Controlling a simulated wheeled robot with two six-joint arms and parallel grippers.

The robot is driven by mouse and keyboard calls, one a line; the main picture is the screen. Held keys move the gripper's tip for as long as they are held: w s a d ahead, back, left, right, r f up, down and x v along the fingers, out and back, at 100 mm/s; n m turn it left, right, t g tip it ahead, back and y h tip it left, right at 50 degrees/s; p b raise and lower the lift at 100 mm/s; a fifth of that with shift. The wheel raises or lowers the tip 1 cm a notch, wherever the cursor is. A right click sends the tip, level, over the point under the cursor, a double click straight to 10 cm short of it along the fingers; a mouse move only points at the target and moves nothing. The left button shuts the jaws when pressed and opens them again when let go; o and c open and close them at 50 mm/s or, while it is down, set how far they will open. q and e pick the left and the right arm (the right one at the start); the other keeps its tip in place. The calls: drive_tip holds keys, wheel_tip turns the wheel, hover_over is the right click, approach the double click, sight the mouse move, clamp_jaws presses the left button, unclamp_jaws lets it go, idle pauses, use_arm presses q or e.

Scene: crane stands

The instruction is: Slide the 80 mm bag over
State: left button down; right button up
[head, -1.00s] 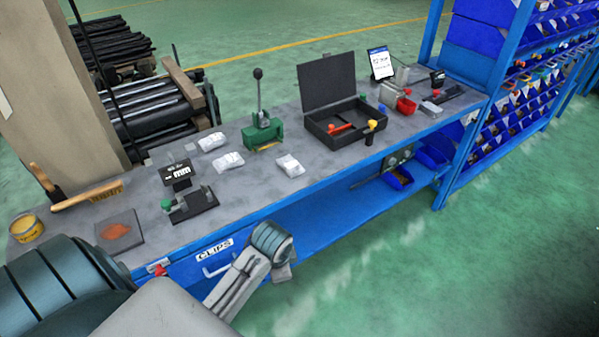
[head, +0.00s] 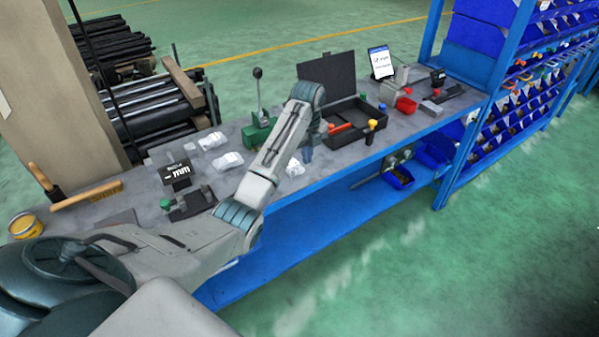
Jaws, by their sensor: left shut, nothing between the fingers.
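Three small white bags lie on the grey workbench (head: 105,207). One bag (head: 212,140) is at the back, another bag (head: 228,162) lies in front of it, and a third bag (head: 295,168) lies further right, partly hidden by my left arm. Their labels are too small to read, so I cannot tell which is the 80 mm one. My left gripper (head: 307,156) points down at the right side of the third bag, shut and empty. I cannot tell whether it touches the bag. My right gripper is not in view.
A green lever press (head: 258,132) stands behind my arm. An open black case (head: 345,135) with orange and yellow-topped tools is just right of the gripper. A small black display (head: 176,174) stands at left.

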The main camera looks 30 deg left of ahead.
sight(299, 179)
use_arm(q)
wheel_tip(299, 179, down, 10)
drive_tip(key=shift+r+p, duration=0.15)
drive_tip(key=shift+p, duration=1)
drive_tip(key=shift+w+a+r+p, duration=0.1)
drive_tip(key=shift+w+a+p, duration=0.15)
drive_tip(key=shift+a, duration=0.35)
drive_tip(key=shift+w+a+r+p, duration=0.1)
drive_tip(key=shift+w+a+p, duration=0.1)
drive_tip(key=shift+a, duration=0.35)
drive_tip(key=shift+w+a+f, duration=0.2)
drive_tip(key=shift+w+a, duration=0.1)
drive_tip(key=shift+a, duration=0.35)
